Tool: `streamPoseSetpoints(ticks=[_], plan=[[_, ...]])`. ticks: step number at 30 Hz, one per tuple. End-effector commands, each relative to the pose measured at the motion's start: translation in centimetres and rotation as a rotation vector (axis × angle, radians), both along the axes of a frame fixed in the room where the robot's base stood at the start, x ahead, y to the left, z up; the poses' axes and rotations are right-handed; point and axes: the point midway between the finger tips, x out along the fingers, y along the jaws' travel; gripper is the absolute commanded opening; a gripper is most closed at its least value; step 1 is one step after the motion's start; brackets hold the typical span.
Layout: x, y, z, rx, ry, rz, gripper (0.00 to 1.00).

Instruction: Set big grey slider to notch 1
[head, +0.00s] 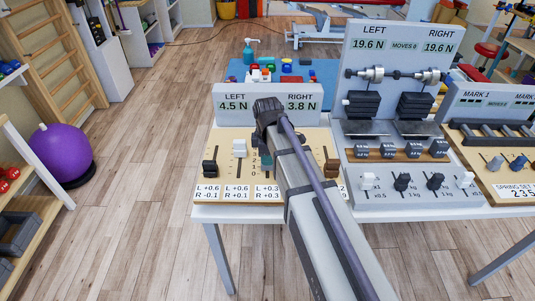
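A board (222,188) with a tan face and several sliders stands at the near left of the table. A dark slider knob (210,168) is at its left, a white knob (239,148) beside it, and a teal knob (266,160) partly behind my arm. Another dark knob (331,167) is at the right. I cannot tell which is the big grey slider; part of the board is hidden by my arm. My gripper (268,108) is above the board, in front of its display; its fingers are not clear.
The board's display (234,105) reads LEFT 4.5 N and RIGHT 3.8 N, partly covered. A taller panel (400,50) reading 19.6 N twice, with weights and sliders, stands close on the right. A blue mat (322,72) with small objects lies behind. Open floor (135,200) is at left.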

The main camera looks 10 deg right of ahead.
Motion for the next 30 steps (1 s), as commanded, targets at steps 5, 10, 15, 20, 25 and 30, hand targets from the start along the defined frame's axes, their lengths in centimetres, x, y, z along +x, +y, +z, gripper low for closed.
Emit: streamPoseSetpoints(ticks=[5,10,15,20,25,30], plan=[[0.0,0.0,0.0,0.0,0.0,0.0,0.46],[0.0,0.0,0.0,0.0,0.0,0.0,0.49],[0.0,0.0,0.6,0.0,0.0,0.0,0.49],[0.0,0.0,3.5,0.0,0.0,0.0,0.49],[0.0,0.0,8.0,0.0,0.0,0.0,0.49],[0.0,0.0,10.9,0.0,0.0,0.0,0.49]])
